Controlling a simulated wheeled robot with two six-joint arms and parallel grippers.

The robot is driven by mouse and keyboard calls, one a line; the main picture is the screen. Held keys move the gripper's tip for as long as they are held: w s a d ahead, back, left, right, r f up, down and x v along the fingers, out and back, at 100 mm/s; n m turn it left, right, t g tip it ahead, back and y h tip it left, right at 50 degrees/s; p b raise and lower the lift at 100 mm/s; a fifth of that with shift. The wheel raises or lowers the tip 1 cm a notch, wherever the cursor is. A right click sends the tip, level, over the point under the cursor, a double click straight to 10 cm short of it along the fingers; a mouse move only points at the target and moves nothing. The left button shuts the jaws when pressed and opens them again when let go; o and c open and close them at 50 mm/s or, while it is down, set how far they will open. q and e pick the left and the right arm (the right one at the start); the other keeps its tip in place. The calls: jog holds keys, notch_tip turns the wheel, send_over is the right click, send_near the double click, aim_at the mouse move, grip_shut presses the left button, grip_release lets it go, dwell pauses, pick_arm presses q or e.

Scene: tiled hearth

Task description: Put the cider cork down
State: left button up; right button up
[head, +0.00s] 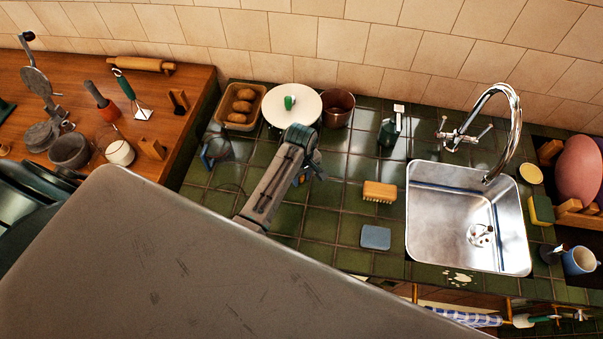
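I cannot make out a cider cork anywhere in the head view. My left arm reaches up over the green tiled counter (325,228), and its far end, with my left gripper (312,168), is in front of the white round plate or lid and the tiles. The fingers are mostly hidden behind the arm's own links. I cannot tell whether they are open or shut, or whether they hold anything. My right gripper does not show.
A bread basket (258,118), the white round lid (306,108) with a green knob, and a brown pot (340,104) stand along the wall. A wooden brush (380,191) and blue sponge (376,237) lie left of the sink (440,225). Tiles between brush and arm are clear.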

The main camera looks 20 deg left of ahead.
pick_arm(q)
jog(key=shift+o, duration=1.1)
jog(key=shift+s, duration=0.15)
jog(key=shift+s+r, duration=0.15)
jog(key=shift+d, duration=0.15)
jog(key=shift+w+r+b, duration=0.2)
jog(key=shift+r+b, duration=0.1)
jog(key=shift+r, duration=0.2)
notch_tip(320, 180, up, 8)
jog(key=b, duration=0.3)
jog(key=shift+s+r, duration=0.1)
jog(key=shift+r, duration=0.05)
jog(key=shift+r+p, duration=0.8)
jog(key=shift+r, duration=0.55)
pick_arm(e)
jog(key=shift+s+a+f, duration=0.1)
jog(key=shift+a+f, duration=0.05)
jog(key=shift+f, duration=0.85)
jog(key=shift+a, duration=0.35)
pick_arm(q)
jog(key=shift+s+f, duration=0.1)
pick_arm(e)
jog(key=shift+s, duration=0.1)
